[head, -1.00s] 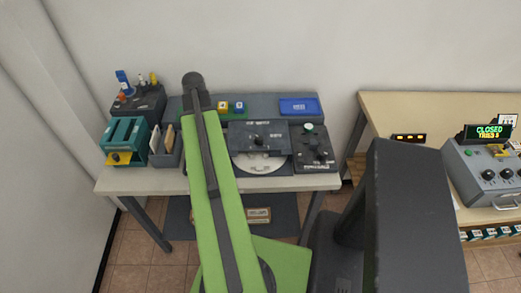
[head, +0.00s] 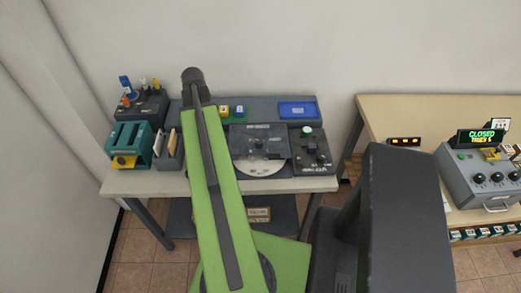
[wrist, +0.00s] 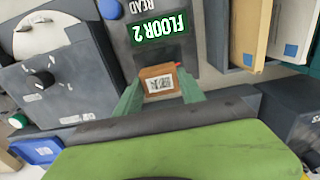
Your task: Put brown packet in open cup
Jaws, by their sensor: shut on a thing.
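My gripper (wrist: 160,88) shows in the wrist view with its two teal fingers on either side of the brown packet (wrist: 158,83). The packet bears a white label with a square code, and the jaws are shut on it. It is in front of a dark reader with a green "FLOOR 2" screen (wrist: 160,28); I cannot tell whether they touch. In the head view the arm hides the gripper and packet. No open cup can be made out for certain. A dark unit with a pale disc (head: 262,168) stands right of the arm.
A teal rack (head: 130,145) and a grey holder with envelopes (head: 168,150) stand left of the arm. A blue tray (head: 298,110) lies at the back right. A second table at right bears a grey console (head: 487,178) with a "CLOSED" display.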

